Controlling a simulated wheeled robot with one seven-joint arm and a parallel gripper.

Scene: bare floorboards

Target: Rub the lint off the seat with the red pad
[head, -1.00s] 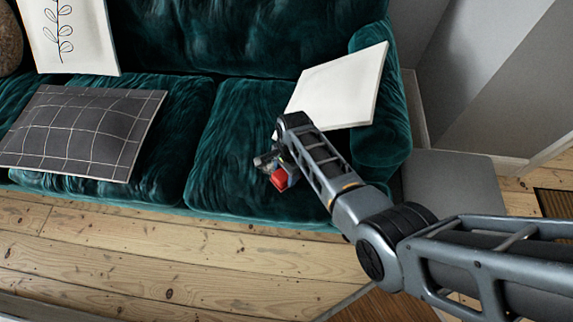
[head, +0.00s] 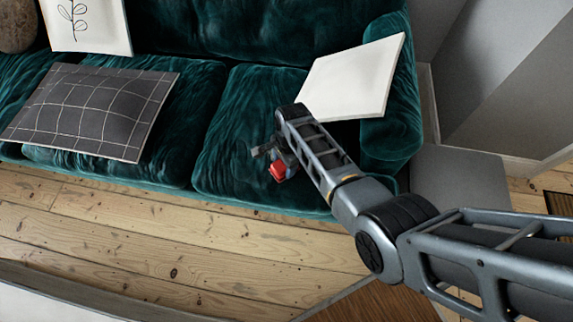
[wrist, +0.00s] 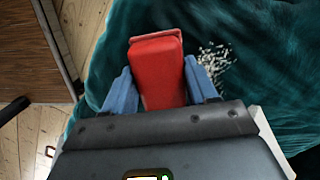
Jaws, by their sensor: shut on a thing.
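The red pad (wrist: 157,75) is between the two blue fingers of my gripper (wrist: 160,88) in the wrist view. It also shows in the head view (head: 278,171), at the end of my arm over the front part of the right seat. The seat (head: 240,128) is dark green velvet. The lint (wrist: 214,63) is a patch of pale bits on the seat, just right of the pad in the wrist view. The pad and the lint appear apart there. I cannot tell whether the pad touches the seat. The lint is hidden in the head view.
A white cushion (head: 352,80) leans at the sofa's right arm (head: 392,135). A dark checked cushion (head: 90,110) lies on the left seat. A white cushion with a leaf drawing (head: 88,28) stands behind it. Bare floorboards (head: 180,240) lie in front.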

